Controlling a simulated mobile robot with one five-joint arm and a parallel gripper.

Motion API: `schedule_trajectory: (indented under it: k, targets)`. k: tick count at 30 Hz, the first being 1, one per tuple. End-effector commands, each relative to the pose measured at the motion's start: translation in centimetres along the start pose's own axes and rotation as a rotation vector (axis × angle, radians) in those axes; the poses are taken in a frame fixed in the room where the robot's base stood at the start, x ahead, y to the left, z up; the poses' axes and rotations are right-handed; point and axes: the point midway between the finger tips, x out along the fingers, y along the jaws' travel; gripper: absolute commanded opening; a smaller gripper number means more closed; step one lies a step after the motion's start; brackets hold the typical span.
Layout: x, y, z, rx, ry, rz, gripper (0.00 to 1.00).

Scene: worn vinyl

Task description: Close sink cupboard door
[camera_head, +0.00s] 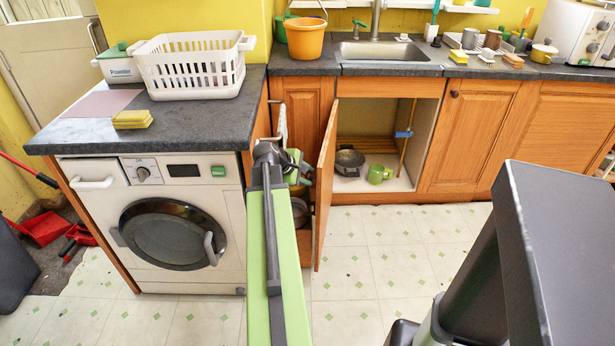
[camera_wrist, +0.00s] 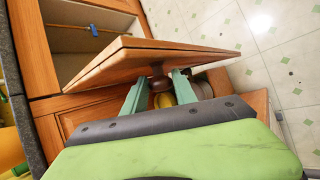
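The sink cupboard door (camera_head: 325,185) stands wide open, swung out from the left side of the cupboard (camera_head: 372,150) and seen nearly edge-on. In the wrist view the door (camera_wrist: 150,58) crosses the upper middle, with its round brown knob (camera_wrist: 158,82) facing my gripper. My gripper (camera_wrist: 160,86) has its two green fingers apart, one on each side of the knob; I cannot tell whether either touches it. In the head view my gripper (camera_head: 298,170) is left of the door, partly hidden by my arm.
Inside the cupboard are a dark pan (camera_head: 348,162) and a green mug (camera_head: 379,173). A washing machine (camera_head: 165,225) stands left of my arm under the worktop. A rail (camera_head: 282,122) and pots are close to my gripper. The floor (camera_head: 385,260) before the cupboard is clear.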

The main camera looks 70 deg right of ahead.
Motion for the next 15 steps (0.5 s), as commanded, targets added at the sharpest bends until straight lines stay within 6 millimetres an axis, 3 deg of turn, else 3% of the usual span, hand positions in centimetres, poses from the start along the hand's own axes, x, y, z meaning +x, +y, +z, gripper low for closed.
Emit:
schedule_trajectory:
  k: [1, 4, 15]
  targets:
    - [0.00, -0.02, 0.01, 0.000, 0.000, 0.000, 0.12]
    - [0.01, -0.02, 0.02, 0.000, 0.000, -0.001, 0.00]
    - [0.03, -0.03, 0.05, 0.001, -0.001, -0.001, 0.00]
